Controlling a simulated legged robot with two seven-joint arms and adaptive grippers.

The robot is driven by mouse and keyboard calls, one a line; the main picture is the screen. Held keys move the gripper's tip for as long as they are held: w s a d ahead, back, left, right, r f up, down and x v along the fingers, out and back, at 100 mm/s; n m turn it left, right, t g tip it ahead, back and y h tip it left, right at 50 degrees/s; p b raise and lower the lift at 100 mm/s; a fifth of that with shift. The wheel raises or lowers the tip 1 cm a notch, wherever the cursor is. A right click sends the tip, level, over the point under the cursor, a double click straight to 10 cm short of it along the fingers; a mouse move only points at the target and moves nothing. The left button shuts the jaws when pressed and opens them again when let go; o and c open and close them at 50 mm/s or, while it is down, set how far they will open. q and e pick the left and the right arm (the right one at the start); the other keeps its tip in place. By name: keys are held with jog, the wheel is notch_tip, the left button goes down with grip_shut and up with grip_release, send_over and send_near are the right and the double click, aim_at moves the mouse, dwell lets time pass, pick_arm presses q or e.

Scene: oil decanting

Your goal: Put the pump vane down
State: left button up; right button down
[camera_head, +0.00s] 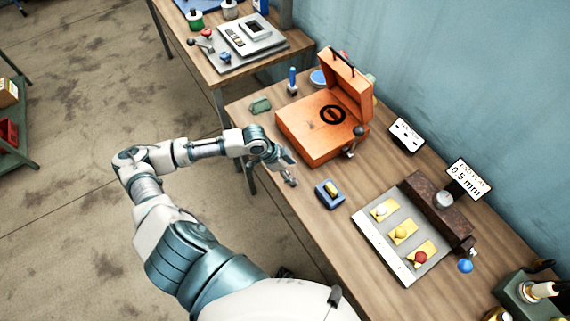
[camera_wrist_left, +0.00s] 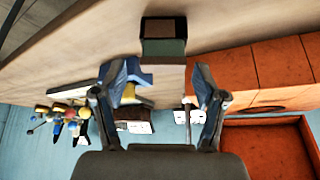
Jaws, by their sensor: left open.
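A small yellow piece (camera_head: 332,188), which looks like the pump vane, lies in a blue holder (camera_head: 323,199) on the workbench. The yellow piece (camera_wrist_left: 128,92) and blue holder (camera_wrist_left: 143,79) also show in the left wrist view, partly behind a finger. My left gripper (camera_head: 289,168) is near the bench's front edge, left of the blue holder and apart from it. In the left wrist view my left gripper (camera_wrist_left: 160,88) has its fingers spread, with nothing clearly held. A dark green-brown block (camera_wrist_left: 163,40) shows beyond the fingertips; I cannot tell what it is. My right gripper is not visible.
An open orange case (camera_head: 300,135) stands behind my left gripper. A grey plate (camera_head: 370,235) with several yellow pieces and a dark brown block (camera_head: 425,205) lie to the right. A sign (camera_head: 467,179) reads 0.5 mm. Bare bench surrounds the blue holder.

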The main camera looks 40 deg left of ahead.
pick_arm(q)
jog(key=v, duration=1.1)
jog(key=shift+p, duration=0.4)
jog(key=shift+r, duration=0.1)
jog(key=shift+a, duration=0.15)
